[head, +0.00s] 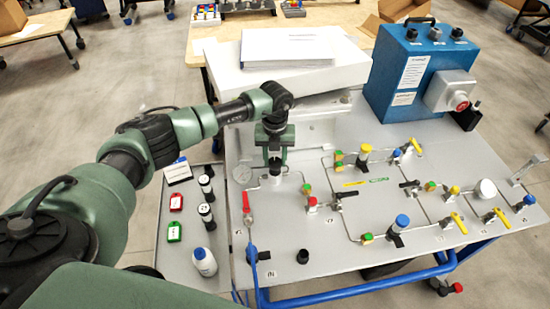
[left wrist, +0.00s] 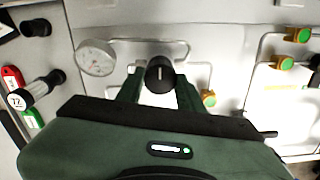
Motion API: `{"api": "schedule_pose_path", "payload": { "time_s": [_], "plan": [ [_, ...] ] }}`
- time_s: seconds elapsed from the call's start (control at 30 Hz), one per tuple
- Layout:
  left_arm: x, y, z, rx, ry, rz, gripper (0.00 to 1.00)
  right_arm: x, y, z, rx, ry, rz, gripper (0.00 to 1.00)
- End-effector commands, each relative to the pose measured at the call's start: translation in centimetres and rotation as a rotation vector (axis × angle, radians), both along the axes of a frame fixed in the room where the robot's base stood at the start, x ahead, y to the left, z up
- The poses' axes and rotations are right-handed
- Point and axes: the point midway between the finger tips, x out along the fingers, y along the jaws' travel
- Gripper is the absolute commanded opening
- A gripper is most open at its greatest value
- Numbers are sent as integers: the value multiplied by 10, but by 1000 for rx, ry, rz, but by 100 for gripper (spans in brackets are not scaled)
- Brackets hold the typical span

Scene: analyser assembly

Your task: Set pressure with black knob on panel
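The black knob (head: 275,167) stands on the grey panel (head: 330,262), near the panel's left side. It also shows in the left wrist view (left wrist: 160,74), with a white mark line on its face. My left gripper (head: 273,158) points down right over the knob. In the left wrist view its two fingers are spread, one on each side of the knob, close to its edges; I cannot tell whether they touch it. A round white pressure gauge (left wrist: 95,57) is just left of the knob; it also shows in the head view (head: 242,174). Its reading is too small to tell. My right gripper is out of view.
Thin pipes with coloured valves, including a red-handled one (head: 247,202), cover the panel right and front of the knob. A blue box (head: 419,75) stands at the back right. A side tray (head: 176,262) holds a white bottle (head: 204,262) and several small parts.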

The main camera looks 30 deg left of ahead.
Motion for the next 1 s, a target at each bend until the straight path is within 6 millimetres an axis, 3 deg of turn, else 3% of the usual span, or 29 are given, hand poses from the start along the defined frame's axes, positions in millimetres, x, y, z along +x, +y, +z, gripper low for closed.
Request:
{"api": "schedule_pose_path", "payload": {
  "time_s": [0.03, 0.1, 0.57, 1.0],
  "plan": [
    [0, 0, 0, 0, 0, 0, 12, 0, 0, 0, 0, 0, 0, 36],
    [0, 0, 0, 0, 0, 0, 0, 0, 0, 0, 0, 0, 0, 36],
    [1, 1, -2, 0, -2, -118, 0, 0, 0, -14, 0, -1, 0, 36],
    [1, 2, -3, 1, -3, -508, 0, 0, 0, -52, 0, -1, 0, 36]
  ]
}}
